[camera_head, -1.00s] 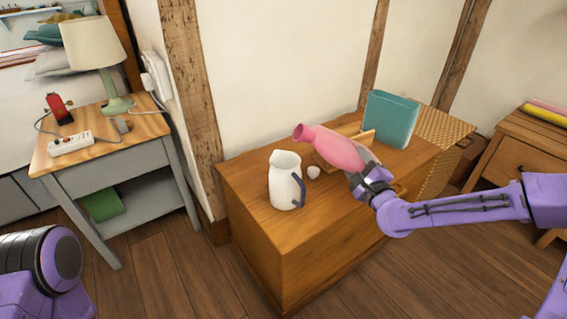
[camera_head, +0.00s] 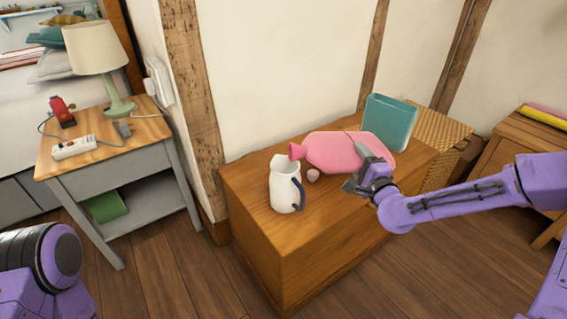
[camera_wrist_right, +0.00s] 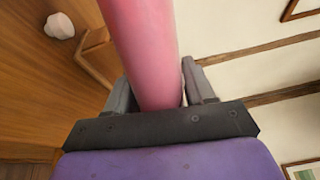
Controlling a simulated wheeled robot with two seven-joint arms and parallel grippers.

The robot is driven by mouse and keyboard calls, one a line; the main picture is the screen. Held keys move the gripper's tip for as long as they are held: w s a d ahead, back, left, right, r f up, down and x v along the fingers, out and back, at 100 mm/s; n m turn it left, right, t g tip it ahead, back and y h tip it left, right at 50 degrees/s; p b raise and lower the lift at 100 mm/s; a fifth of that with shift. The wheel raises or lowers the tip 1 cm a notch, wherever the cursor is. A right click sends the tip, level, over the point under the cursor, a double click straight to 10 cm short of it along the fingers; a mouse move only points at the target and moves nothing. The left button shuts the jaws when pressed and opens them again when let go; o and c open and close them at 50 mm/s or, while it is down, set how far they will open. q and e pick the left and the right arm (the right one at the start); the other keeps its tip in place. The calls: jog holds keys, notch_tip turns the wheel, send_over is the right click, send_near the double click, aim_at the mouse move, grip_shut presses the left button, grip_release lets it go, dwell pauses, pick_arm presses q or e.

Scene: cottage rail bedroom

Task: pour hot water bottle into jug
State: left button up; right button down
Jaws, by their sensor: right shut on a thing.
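The pink hot water bottle (camera_head: 335,152) is held tilted onto its side, its neck and mouth pointing left toward the jug. My right gripper (camera_head: 368,167) is shut on it near its right part. In the right wrist view the bottle (camera_wrist_right: 145,50) runs between the two fingers of the gripper (camera_wrist_right: 160,95). The white jug (camera_head: 284,184) with a dark blue handle stands upright on the wooden chest. The bottle's mouth is close above the jug's upper right side. Whether any water flows cannot be seen. My left gripper is out of view; only part of my left arm shows.
A wicker box (camera_head: 440,135) stands to the right. A side table (camera_head: 150,135) with a lamp (camera_head: 97,55) is at left.

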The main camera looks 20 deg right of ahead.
jog(key=shift+r, duration=0.4)
dwell(3.1)
jog(key=shift+r+n+p, duration=0.1)
jog(key=shift+n+p, duration=0.2)
jog(key=shift+p, duration=0.05)
jog(key=shift+r+n+p, duration=0.3)
jog(key=shift+r+p, duration=0.15)
jog(key=shift+r, duration=0.05)
dwell(2.0)
jog(key=shift+r, duration=0.15)
jog(key=shift+f, duration=0.2)
dwell(0.7)
jog(key=shift+r, duration=0.1)
jog(key=shift+a+r+p, duration=0.1)
jog(key=shift+r+p, duration=0.25)
jog(key=shift+r+n, duration=0.25)
jog(key=shift+n, duration=0.15)
